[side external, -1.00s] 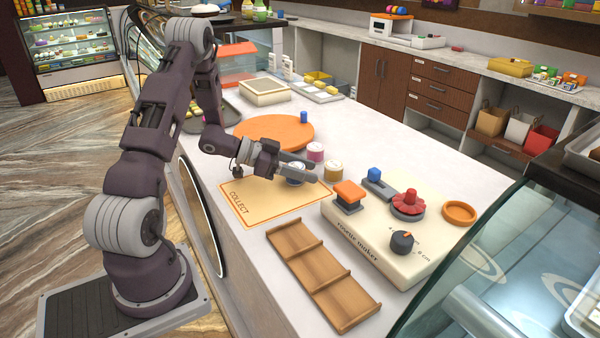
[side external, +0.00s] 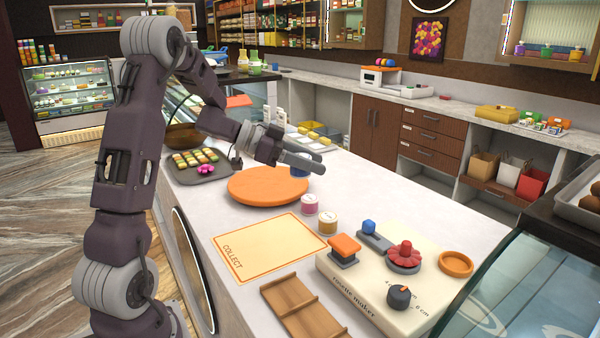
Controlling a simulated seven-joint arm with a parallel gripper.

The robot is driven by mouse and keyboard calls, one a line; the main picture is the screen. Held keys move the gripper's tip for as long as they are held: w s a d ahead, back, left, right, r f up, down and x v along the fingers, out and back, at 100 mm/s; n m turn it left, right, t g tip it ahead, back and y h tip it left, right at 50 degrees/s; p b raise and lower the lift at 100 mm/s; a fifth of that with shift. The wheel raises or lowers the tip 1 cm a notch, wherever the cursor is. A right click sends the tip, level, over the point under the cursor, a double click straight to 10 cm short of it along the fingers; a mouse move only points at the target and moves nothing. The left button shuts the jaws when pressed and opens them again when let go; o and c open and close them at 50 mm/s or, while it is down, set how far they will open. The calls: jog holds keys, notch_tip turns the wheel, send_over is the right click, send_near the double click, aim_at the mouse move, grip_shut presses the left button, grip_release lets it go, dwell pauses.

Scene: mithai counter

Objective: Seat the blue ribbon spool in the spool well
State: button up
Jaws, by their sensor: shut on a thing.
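My gripper (side external: 316,164) is shut on the blue ribbon spool (side external: 299,172), which shows as a blue shape just below the fingers. The fingers cover its upper part. In the picture it lies over the right back edge of the orange round board (side external: 268,187); its height above the counter is hard to judge. A pink spool (side external: 310,204) and a gold spool (side external: 328,223) stand on the counter in front. I cannot tell for sure which thing is the spool well.
The cream COLLECT mat (side external: 268,242) is bare. The rosette maker (side external: 350,292) carries an orange-topped block (side external: 344,246), a blue knob (side external: 369,227), a red piece (side external: 404,254) and a dark dial (side external: 399,296). An orange ring (side external: 456,263) lies beside it. A wooden tray (side external: 300,308) is in front.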

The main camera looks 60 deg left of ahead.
jog(key=w+d+m+g+h, duration=0.1)
jog(key=w+d, duration=0.4)
jog(key=d, duration=0.6)
jog(key=w+d+m+g+h, duration=0.1)
jog(key=w+d+m+h, duration=0.1)
jog(key=w+d, duration=0.65)
jog(key=w+d+m+g+h, duration=0.1)
jog(key=w+d, duration=0.2)
jog(key=d, duration=1)
jog(key=shift+s+d+f, duration=0.1)
jog(key=shift+s+f, duration=0.05)
jog(key=shift+f, duration=5.15)
jog(key=shift+f, duration=0.3)
jog(key=shift+r, duration=0.1)
jog(key=shift+r, duration=0.7)
jog(key=shift+f, duration=0.8)
